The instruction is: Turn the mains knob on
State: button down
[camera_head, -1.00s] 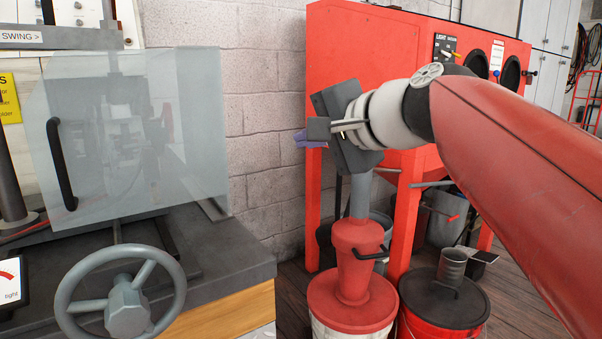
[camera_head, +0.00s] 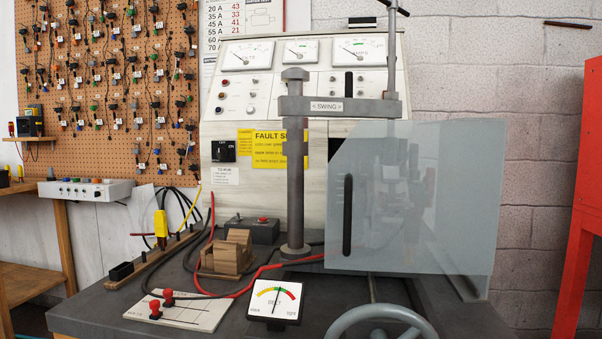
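A test bench panel (camera_head: 300,108) stands at the back of the dark bench, with three dial meters along its top. On its lower left is a black square switch (camera_head: 223,151) with small white marks, probably the mains knob; its lettering and setting are too small to read. A white label (camera_head: 224,175) sits just below it. Small knobs and lamps (camera_head: 252,95) sit under the left meter. My gripper and arm are not in view now.
A clear guard (camera_head: 415,195) with a black handle and a grey post (camera_head: 295,165) stand before the panel. A wooden block (camera_head: 228,254), a belt gauge (camera_head: 274,302), cables and a handwheel (camera_head: 380,320) occupy the bench. A pegboard (camera_head: 105,80) hangs left.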

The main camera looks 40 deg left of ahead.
aim_at(222, 153)
jog(key=u, duration=0.85)
jog(key=j+u, duration=0.1)
jog(key=u, duration=0.35)
jog(key=i+u, duration=0.1)
jog(key=u, duration=0.75)
jog(key=j+u, duration=0.15)
jog(key=j, duration=0.3)
